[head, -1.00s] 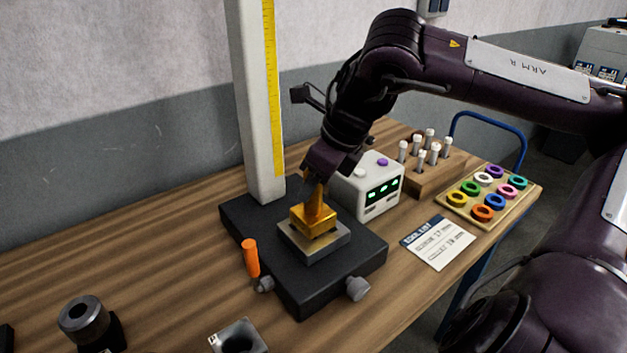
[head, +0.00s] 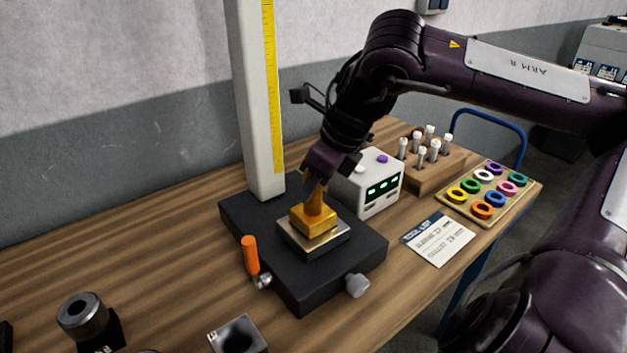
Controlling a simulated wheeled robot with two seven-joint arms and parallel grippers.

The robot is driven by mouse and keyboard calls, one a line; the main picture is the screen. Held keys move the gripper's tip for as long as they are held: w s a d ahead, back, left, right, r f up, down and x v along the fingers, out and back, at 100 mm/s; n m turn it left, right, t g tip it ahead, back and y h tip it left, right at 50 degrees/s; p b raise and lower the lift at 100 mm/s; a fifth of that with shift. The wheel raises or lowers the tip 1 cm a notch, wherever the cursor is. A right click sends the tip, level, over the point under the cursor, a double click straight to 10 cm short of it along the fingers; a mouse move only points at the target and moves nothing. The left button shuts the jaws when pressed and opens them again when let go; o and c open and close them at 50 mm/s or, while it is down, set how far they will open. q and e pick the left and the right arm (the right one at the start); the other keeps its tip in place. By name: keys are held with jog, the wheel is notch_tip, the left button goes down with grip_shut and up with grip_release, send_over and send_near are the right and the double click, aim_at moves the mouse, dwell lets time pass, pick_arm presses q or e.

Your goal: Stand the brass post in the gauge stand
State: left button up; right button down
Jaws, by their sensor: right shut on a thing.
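The brass post (head: 314,224) has a square golden base and a narrower upright stem. It stands upright on or just at the silver square seat of the gauge stand (head: 335,246); I cannot tell whether it is fully down. The stand has a black base (head: 290,288) and a tall white column (head: 255,110) with a yellow scale. My right gripper (head: 315,188) is shut on the top of the post's stem, coming from above. The fingertips are partly hidden by the wrist. My left gripper is not in view.
An orange-handled lever (head: 251,256) and a grey knob (head: 358,287) stick out from the base. A white display box (head: 368,188) stands close behind right. A wooden pin block (head: 428,168), a ring tray (head: 487,195) and a card (head: 437,240) lie right. Metal holders (head: 84,316) stand front left.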

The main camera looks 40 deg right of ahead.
jog(key=shift+w+f+b, duration=0.1)
jog(key=shift+f+b, duration=0.65)
jog(key=shift+f, duration=0.25)
dwell(0.5)
jog(key=c, duration=1)
grip_release()
jog(key=shift+o, duration=0.2)
jog(key=shift+s+f, duration=0.2)
jog(key=shift+f, duration=0.05)
jog(key=v, duration=0.8)
jog(key=shift+r, duration=0.1)
